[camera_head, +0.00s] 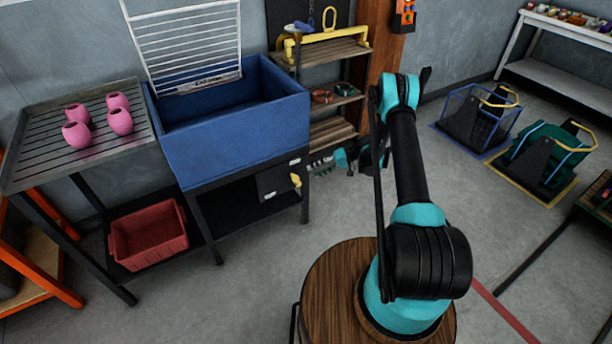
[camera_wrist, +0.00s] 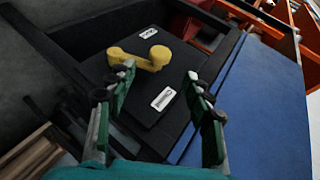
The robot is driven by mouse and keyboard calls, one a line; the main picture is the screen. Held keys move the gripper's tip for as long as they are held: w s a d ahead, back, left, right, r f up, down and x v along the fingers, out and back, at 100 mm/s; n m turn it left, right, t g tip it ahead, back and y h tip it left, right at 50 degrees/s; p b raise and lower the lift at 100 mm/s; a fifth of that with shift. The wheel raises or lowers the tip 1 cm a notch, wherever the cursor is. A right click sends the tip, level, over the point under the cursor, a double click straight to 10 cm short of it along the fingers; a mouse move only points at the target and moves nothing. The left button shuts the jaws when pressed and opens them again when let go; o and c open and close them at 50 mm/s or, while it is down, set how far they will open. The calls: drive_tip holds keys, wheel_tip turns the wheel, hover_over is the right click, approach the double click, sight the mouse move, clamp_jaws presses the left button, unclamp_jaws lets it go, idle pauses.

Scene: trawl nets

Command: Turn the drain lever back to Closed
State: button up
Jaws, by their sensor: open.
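The yellow drain lever (camera_wrist: 138,60) is on a black panel (camera_wrist: 120,88) below the blue sink; it also shows in the head view (camera_head: 296,180). Two white labels are on the panel, one (camera_wrist: 148,32) beyond the lever and one (camera_wrist: 163,98) nearer me; their words are too small to read surely. The lever lies crosswise in the wrist view, with its raised end towards the right. My gripper (camera_wrist: 158,73) is open and empty, its fingers either side of the view near the lever, apparently not touching it.
The blue sink (camera_head: 230,145) stands over the panel, with its blue wall close on the right in the wrist view (camera_wrist: 265,105). A red crate (camera_head: 147,238) sits on the lower shelf. A rack with wooden shelves (camera_head: 335,95) stands just behind my gripper. Open floor lies in front.

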drive_tip(key=shift+v, duration=1.55)
drive_tip(key=shift+c, duration=0.3)
